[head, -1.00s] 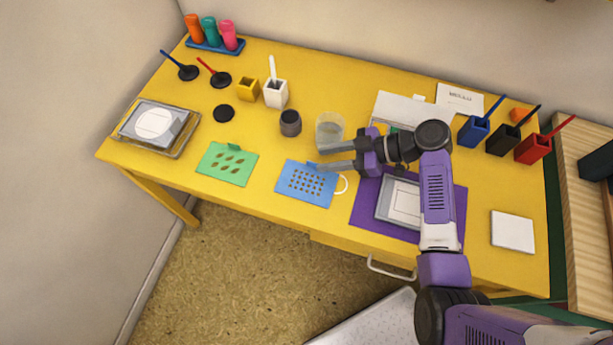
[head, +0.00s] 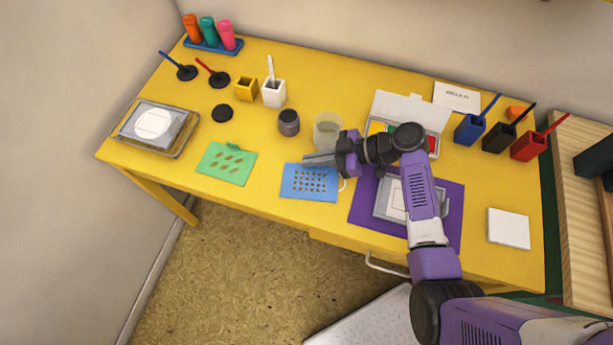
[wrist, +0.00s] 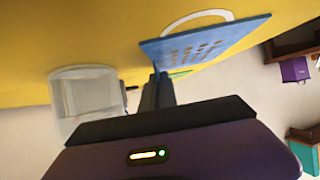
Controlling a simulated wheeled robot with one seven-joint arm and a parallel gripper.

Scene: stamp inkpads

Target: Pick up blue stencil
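The blue stencil (head: 309,183), a flat sheet with rows of small holes, is at the front middle of the yellow table. My gripper (head: 308,160) is at its far edge with the fingers together. In the wrist view the fingers (wrist: 157,88) are closed on a small tab at the edge of the blue stencil (wrist: 205,40). I cannot tell whether the sheet is clear of the table.
A clear cup (head: 327,130) stands close beside my gripper. A white ring (wrist: 197,18) is partly hidden behind the stencil. A green stencil (head: 226,164) lies to the left. A purple mat (head: 447,232) with a grey framed pad (head: 382,207) lies to the right.

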